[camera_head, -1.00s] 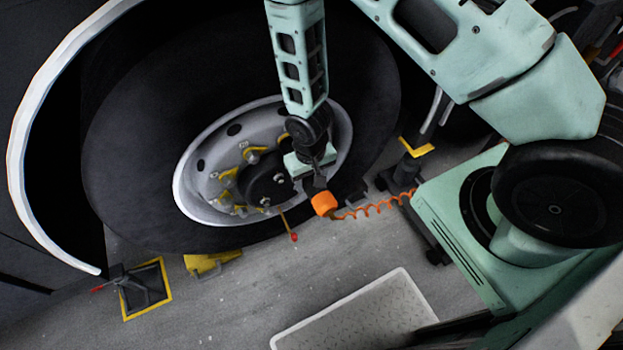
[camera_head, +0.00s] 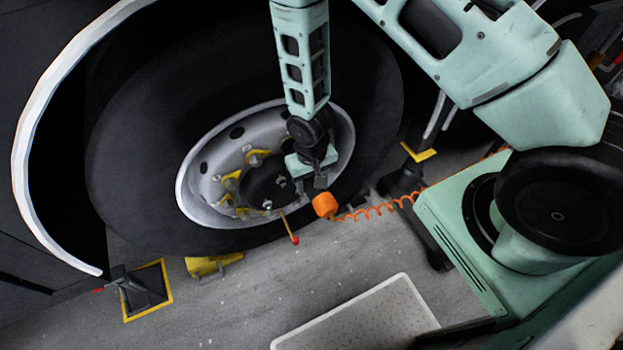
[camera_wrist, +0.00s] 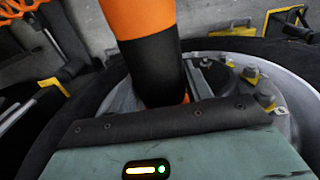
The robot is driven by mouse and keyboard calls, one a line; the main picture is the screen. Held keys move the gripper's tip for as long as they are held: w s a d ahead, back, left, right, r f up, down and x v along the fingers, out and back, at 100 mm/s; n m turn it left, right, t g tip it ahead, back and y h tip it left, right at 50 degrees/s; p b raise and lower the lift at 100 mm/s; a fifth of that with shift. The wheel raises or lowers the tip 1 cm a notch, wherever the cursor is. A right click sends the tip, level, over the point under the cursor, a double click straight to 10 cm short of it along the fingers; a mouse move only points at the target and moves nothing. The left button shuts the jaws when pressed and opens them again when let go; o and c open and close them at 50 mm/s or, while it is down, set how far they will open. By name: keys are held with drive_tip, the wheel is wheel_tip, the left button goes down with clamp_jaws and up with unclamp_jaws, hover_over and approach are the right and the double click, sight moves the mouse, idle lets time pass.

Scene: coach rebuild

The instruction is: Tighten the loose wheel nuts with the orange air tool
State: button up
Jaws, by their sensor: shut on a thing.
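The orange air tool (camera_head: 325,205) is in my gripper (camera_head: 320,182), in front of the right part of the wheel rim (camera_head: 190,210). In the wrist view its orange and black body (camera_wrist: 152,62) rises from behind the gripper's edge. The jaws are shut on it, though the fingertips are mostly hidden. Wheel nuts with yellow pointers (camera_head: 232,182) ring the dark hub; a few also show in the wrist view (camera_wrist: 264,101). Nuts on the right side are hidden behind my arm. I cannot tell whether the tool touches a nut, or which nuts are loose.
A coiled orange hose (camera_head: 378,210) runs right from the tool. A red-tipped yellow rod (camera_head: 290,230) sticks out below the rim. A yellow chock (camera_head: 212,266) and a yellow-edged stand (camera_head: 146,290) are on the floor. A pale tray (camera_head: 355,318) lies at the front.

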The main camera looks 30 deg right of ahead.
drive_tip(key=shift+w, duration=0.45)
drive_tip(key=shift+c, duration=1.2)
drive_tip(key=shift+r, duration=0.1)
drive_tip(key=shift+w, duration=0.2)
clamp_jaws()
drive_tip(key=shift+c, duration=0.6)
unclamp_jaws()
drive_tip(key=shift+s, duration=0.1)
